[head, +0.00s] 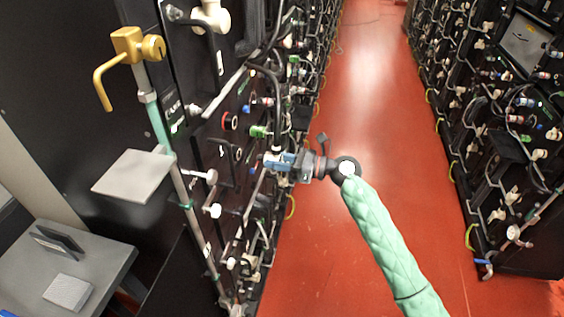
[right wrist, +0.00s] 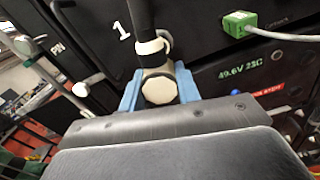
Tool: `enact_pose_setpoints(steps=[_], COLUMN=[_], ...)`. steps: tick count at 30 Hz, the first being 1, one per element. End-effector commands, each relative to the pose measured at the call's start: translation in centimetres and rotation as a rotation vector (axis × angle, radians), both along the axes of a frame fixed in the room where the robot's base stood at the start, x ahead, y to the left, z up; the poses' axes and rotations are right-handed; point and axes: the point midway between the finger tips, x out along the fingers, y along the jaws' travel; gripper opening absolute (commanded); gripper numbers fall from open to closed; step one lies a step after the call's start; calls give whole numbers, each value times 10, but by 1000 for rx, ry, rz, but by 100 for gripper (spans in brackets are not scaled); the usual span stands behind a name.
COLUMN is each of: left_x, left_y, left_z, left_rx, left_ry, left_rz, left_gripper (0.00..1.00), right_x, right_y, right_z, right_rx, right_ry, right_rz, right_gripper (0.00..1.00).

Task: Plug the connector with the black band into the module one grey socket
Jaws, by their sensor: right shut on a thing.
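My right gripper (head: 281,160) is close to the left rack's face, with its blue fingers shut on a cream connector. In the right wrist view the connector (right wrist: 161,90) sits between the two blue fingers. A dark band is around its body, and a black cable with a cream collar runs up from it. Behind it is a black module face (right wrist: 200,62) with a white "1" and a green "49.6V 23C" readout. The fingers hide the connector's front end in the head view. I cannot tell whether it touches a socket. My left gripper is out of view.
A red-ringed socket (head: 230,121) and a green plug (head: 260,132) are on the left rack near my gripper. A brass hook (head: 126,45) on a pole and a grey plate (head: 134,176) stick out at left. The red aisle floor (head: 345,250) is clear.

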Motion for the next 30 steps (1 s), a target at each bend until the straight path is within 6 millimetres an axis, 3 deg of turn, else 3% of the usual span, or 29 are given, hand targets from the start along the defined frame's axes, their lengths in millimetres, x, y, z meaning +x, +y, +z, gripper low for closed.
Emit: enact_pose_setpoints(steps=[15,30], left_x=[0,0], left_y=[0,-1], left_z=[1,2], left_rx=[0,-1], left_ry=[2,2], left_rz=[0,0], left_gripper=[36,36], right_x=[12,13], right_y=[35,40], right_z=[1,1], right_rx=[1,1], right_ry=[-1,-1], right_rz=[0,0], right_gripper=[5,5])
